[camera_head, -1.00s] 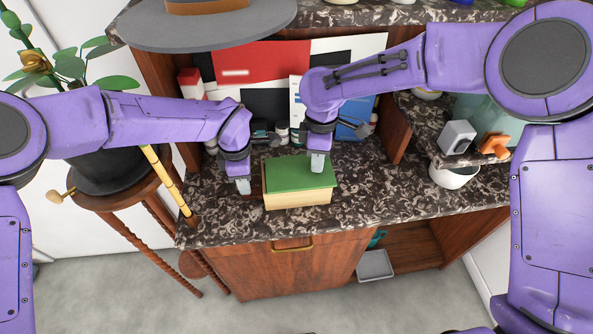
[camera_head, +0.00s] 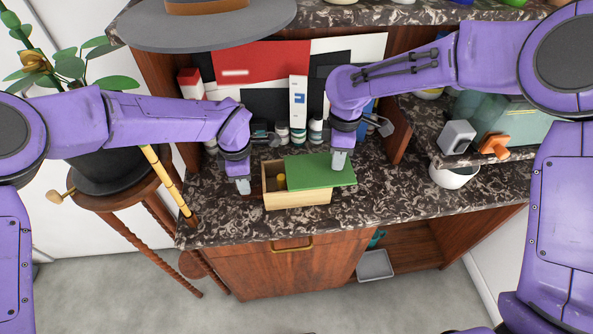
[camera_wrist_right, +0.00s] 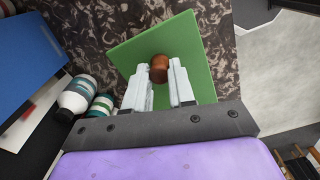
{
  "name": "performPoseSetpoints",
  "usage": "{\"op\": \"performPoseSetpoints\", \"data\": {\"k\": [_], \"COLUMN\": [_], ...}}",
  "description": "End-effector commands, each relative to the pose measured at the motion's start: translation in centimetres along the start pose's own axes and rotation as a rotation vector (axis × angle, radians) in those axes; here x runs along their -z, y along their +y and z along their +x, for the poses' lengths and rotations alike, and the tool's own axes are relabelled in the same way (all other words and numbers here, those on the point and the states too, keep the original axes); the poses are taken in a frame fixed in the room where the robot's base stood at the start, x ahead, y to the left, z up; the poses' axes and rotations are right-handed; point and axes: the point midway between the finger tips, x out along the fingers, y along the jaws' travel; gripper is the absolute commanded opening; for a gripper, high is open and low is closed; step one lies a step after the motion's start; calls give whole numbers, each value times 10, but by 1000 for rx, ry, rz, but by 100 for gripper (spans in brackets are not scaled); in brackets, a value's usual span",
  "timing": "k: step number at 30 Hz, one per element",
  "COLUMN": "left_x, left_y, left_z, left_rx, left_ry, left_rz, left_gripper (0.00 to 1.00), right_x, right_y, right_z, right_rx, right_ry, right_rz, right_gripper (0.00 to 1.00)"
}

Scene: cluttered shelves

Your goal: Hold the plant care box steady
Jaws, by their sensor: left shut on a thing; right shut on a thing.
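The plant care box (camera_head: 290,200) is a light wooden box on the dark speckled counter. Its green lid (camera_head: 308,172) is shifted right, overhanging the right side, so the left part of the box is open. A small yellow thing (camera_head: 281,179) shows inside. My left gripper (camera_head: 243,187) is at the box's left side, shut on it; the exact contact is hard to see. My right gripper (camera_head: 338,163) is above the lid's right part. In the right wrist view its fingers are shut on the lid's brown round knob (camera_wrist_right: 160,66), and the green lid (camera_wrist_right: 195,55) lies below.
Several small bottles (camera_head: 298,133) stand behind the box, two showing in the right wrist view (camera_wrist_right: 76,95). A white pot (camera_head: 452,175) and a grey block (camera_head: 457,136) are to the right. A potted plant (camera_head: 95,160) on a stool stands left. The counter's front strip is clear.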

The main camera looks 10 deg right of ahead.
Motion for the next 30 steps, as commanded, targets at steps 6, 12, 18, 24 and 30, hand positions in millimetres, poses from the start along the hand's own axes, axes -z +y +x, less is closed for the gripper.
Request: {"op": "performPoseSetpoints", "data": {"k": [6,12,18,24,30], "left_x": [1,1,1,1,1], "left_y": [0,0,0,0,0], "left_z": [1,1,1,0,0], "left_rx": [1,1,1,1,1], "left_ry": [3,3,2,2,2], "left_rz": [-1,-1,-1,-1,-1], "left_gripper": [0,0,0,0,0], "right_x": [-11,-19,-19,-20,-22], "right_y": [4,6,6,6,6], "right_z": [-1,-1,-1,-1,0], "right_rx": [-2,-2,-2,-1,-1], "right_ry": [0,0,0,0,0], "right_rz": [0,1,0,0,0], "right_gripper": [0,0,0,0,0]}}
